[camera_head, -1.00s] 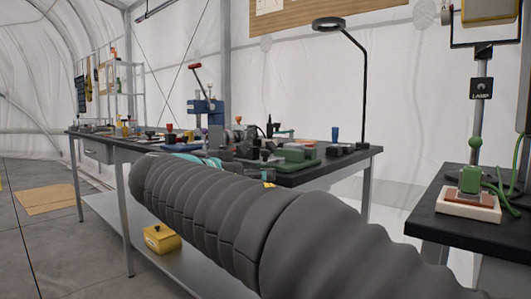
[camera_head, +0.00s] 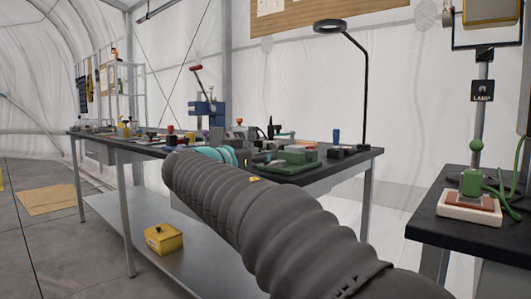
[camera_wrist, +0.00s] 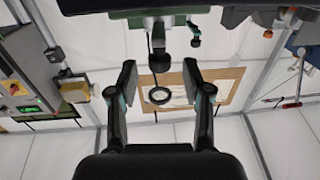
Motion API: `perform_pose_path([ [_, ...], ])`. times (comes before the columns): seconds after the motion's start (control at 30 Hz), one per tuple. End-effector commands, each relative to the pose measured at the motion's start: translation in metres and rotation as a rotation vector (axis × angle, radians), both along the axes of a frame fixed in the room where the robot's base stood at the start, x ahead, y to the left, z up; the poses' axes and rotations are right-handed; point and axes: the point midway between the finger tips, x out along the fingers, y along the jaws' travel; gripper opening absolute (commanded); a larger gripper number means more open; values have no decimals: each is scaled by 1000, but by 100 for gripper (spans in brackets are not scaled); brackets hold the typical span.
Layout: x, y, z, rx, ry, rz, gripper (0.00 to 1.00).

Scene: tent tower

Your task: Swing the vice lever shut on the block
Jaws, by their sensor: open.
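My gripper (camera_wrist: 158,76) is open and empty in the wrist view, its two dark fingers wide apart. A grey metal fixture (camera_wrist: 162,22), possibly the vice, shows upside down at the top edge, beyond the fingertips and apart from them. I cannot make out the block clamped in the vice.
The dark-topped workbench (camera_head: 340,163) holds a blue press (camera_head: 206,108) with a raised red-tipped handle, a green base (camera_head: 292,164) and a ring lamp (camera_head: 332,26). A yellow box (camera_head: 163,239) sits on the lower shelf. A second table (camera_head: 430,225) stands right.

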Motion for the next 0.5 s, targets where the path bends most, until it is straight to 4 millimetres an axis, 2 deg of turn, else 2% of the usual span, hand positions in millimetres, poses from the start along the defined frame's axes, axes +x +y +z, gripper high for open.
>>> perform_pose_path([
  [0.2,18,-11,0,0,0,-1,49],
  [0.5,21,-13,0,0,0,0,49],
])
